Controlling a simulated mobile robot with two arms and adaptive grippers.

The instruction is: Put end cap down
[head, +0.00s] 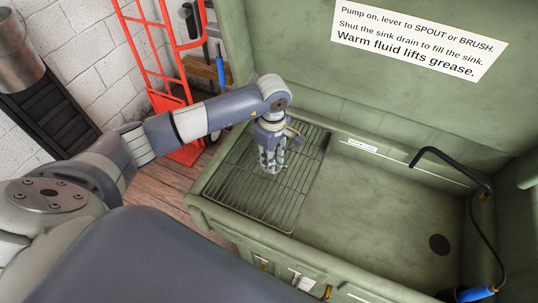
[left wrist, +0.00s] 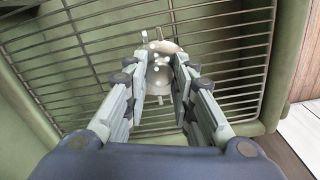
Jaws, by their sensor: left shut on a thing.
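My left gripper (head: 271,158) points down over the wire rack (head: 265,207) at the left side of the green wash sink. In the left wrist view, the fingers (left wrist: 160,88) are shut on the end cap (left wrist: 162,68), a pale, roundish metal part with holes and small lugs at its rim. The rack's bars (left wrist: 85,65) show behind it. In the head view the fingers hide most of the end cap. I cannot tell whether it touches the rack. My right gripper is not in view.
The sink's open basin (head: 390,220) lies right of the rack, with a black spout (head: 440,158) and a drain (head: 439,244). The raised lid (head: 370,90) stands behind. A red hand truck (head: 160,60) stands at the back left. The rack around the gripper is clear.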

